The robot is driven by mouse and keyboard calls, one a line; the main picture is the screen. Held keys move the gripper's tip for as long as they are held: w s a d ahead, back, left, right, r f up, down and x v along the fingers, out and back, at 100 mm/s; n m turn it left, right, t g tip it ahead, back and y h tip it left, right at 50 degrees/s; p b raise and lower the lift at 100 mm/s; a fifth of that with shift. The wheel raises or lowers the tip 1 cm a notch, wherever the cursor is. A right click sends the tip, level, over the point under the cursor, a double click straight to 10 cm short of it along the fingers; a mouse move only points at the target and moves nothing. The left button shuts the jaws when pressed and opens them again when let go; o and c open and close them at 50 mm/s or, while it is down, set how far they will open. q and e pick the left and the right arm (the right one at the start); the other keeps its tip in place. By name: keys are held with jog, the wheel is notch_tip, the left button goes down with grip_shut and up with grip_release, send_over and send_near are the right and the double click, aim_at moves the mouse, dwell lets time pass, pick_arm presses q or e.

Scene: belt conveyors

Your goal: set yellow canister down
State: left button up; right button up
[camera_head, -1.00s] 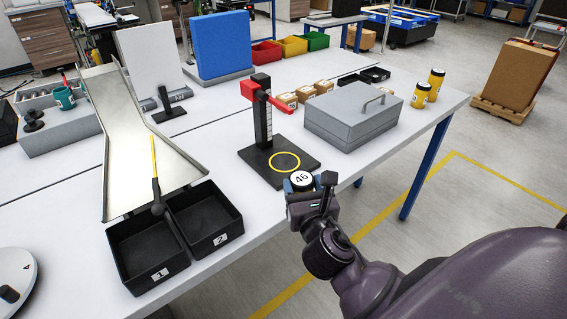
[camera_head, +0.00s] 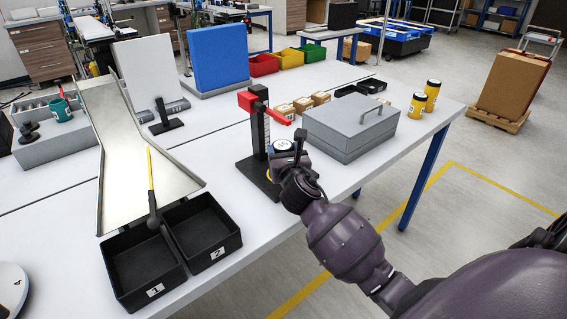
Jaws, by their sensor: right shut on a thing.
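My right gripper (camera_head: 285,158) is shut on a canister (camera_head: 283,146). Its round white numbered top shows; its sides are hidden by the gripper, so I cannot see their colour. The gripper and canister are over or at the black stand (camera_head: 262,178), in front of its upright post. The yellow ring on the stand's base is almost wholly covered by them. I cannot tell whether the canister touches the base. Two yellow canisters with dark lids stand at the table's right end: the nearer one (camera_head: 417,106) and the farther one (camera_head: 432,93). My left gripper is out of view.
A red arm (camera_head: 262,106) juts from the post near the canister. A grey lidded case (camera_head: 350,130) stands close on the right. Small cardboard boxes (camera_head: 302,104) sit behind. Black bins (camera_head: 202,232) and a metal chute (camera_head: 130,150) are left. White table is clear between bins and stand.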

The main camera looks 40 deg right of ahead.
notch_tip(320, 180, down, 4)
jog(key=shift+r+b, duration=0.15)
jog(key=shift+b, duration=0.5)
jog(key=shift+r, duration=0.15)
jog(key=o, duration=1)
jog(key=shift+f, duration=0.2)
jog(key=shift+r, duration=0.25)
jog(key=p+v, duration=0.1)
jog(key=v, duration=1.1)
jog(key=shift+f, duration=0.1)
